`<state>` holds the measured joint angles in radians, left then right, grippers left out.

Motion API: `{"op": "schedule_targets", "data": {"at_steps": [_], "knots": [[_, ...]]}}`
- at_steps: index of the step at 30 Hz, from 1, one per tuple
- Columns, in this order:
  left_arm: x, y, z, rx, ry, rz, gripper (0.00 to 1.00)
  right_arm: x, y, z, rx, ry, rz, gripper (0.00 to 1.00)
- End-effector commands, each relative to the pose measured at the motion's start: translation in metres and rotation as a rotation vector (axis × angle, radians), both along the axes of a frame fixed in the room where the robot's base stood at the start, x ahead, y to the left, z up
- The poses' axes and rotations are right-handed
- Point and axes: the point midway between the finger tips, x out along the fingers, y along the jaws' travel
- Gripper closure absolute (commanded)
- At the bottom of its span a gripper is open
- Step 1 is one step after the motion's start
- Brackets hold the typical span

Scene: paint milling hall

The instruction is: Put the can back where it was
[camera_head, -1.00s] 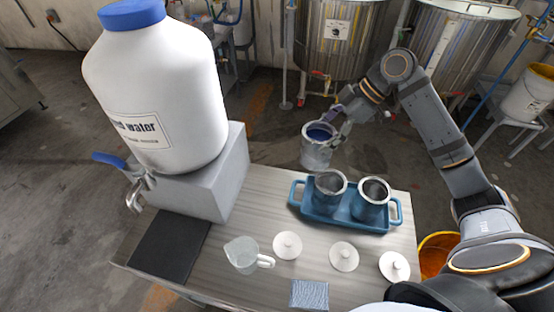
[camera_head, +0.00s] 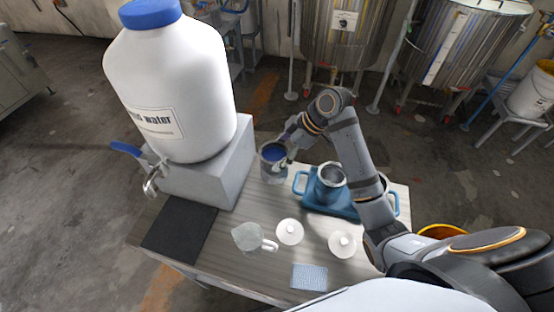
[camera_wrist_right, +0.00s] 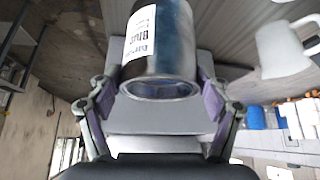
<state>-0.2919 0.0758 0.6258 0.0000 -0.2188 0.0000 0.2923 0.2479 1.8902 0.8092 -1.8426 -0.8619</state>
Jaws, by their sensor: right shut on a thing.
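The metal can (camera_head: 272,170) has an open top with blue inside. It is upright at the far edge of the table, between the water dispenser and the blue tray (camera_head: 302,186). My right gripper (camera_head: 280,162) is shut around the can. In the right wrist view, the can (camera_wrist_right: 165,45) with a white label reading "Blue" sits between the two fingers of the gripper (camera_wrist_right: 160,88). I cannot tell whether the can's base touches the table. My left gripper is not in view.
A metal cup (camera_head: 328,188) stands in the tray; a second cup is mostly hidden by my right arm. A large water jug (camera_head: 170,90) stands on a grey base.

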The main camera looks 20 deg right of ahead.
Motion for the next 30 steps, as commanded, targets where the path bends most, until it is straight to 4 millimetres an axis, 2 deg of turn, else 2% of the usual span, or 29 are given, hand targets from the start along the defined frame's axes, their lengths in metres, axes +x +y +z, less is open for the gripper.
{"op": "schedule_targets", "data": {"at_steps": [6, 10, 15, 21, 22, 26, 30], "knots": [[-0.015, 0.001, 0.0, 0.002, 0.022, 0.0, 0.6, 0.002, 0.005, -0.005, 0.0, -0.004, 0.0, 0.85], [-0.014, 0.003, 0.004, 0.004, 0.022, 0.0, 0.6, 0.001, 0.011, -0.014, 0.002, 0.002, 0.0, 0.85], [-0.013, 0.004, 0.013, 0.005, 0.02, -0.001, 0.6, 0.001, 0.01, -0.038, 0.0, -0.001, -0.001, 0.85], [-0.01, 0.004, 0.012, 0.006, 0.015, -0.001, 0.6, 0.002, 0.01, -0.041, 0.0, -0.004, 0.0, 0.85], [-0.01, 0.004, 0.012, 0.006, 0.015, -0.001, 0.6, 0.001, 0.009, -0.042, -0.001, -0.001, 0.0, 0.18], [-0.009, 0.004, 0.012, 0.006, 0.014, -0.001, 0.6, 0.001, 0.009, -0.042, -0.001, -0.001, 0.0, 0.0], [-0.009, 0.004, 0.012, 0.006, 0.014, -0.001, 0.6, 0.001, 0.009, -0.042, -0.001, -0.001, 0.0, 0.0]]}}
